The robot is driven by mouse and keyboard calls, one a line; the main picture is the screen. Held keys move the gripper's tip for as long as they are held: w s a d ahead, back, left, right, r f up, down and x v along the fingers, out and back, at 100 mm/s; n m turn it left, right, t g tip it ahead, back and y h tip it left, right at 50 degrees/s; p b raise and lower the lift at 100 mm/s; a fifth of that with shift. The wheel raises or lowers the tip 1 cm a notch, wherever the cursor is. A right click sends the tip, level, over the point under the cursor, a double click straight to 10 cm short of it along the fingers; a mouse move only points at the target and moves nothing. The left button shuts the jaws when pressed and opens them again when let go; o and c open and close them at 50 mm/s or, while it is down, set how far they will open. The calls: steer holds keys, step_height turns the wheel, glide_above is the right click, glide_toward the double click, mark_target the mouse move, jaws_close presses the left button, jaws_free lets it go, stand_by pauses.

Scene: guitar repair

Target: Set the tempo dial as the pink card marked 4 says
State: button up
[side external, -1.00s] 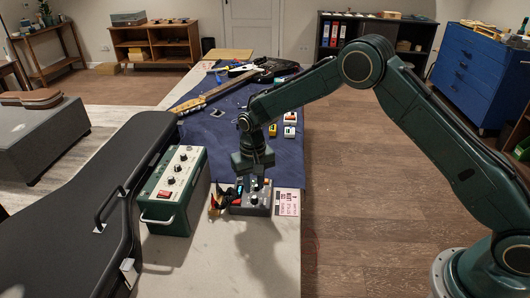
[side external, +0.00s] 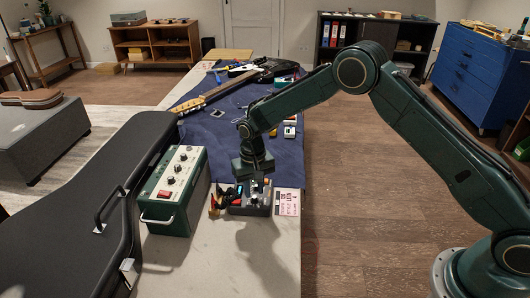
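A small dark box (side external: 236,210) with a few controls on its top stands on the bench. A round knob with a pale top (side external: 254,200) shows on it; I cannot read its setting or tell surely that it is the tempo dial. A pink card (side external: 288,202) with dark print lies just right of the box; its small lines and any number are too small to read. My gripper (side external: 255,178) points down over the back part of the box, close above its controls. Its fingers are hard to make out, and contact with a knob cannot be told.
A green amplifier (side external: 172,198) with knobs and a red switch stands left of the box. Red and black clips (side external: 216,203) lie between them. A black guitar case (side external: 75,225) is farther left. An electric guitar (side external: 215,92) lies on the blue mat (side external: 215,140) behind.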

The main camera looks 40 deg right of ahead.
steer(key=shift+f, duration=1.3)
stand_by(0.7)
steer(key=shift+r, duration=0.15)
stand_by(0.7)
steer(key=shift+c, duration=0.5)
steer(key=c, duration=0.3)
